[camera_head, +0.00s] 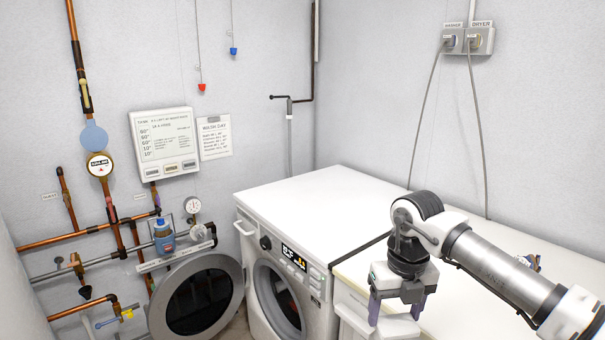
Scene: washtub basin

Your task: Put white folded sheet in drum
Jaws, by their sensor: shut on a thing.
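My gripper (396,308) points down at the lower right, in front of the second white machine. Its purple-grey fingers stand apart around a white, rounded thing (397,328), which looks like the white folded sheet. Its lower part is cut off by the picture edge, and its folds are not clear. The washing machine (300,215) stands left of my gripper. Its round door (200,297) is swung open to the left. The drum opening (283,303) is dark inside with a reddish patch, seen at a slant and partly cut off below.
A second white machine top (470,270) lies beside the washer, under my arm. Copper pipes (112,215), valves and a blue-capped bottle (163,236) are along the left wall behind the open door. Two cables (484,150) hang from the wall sockets. The washer top is clear.

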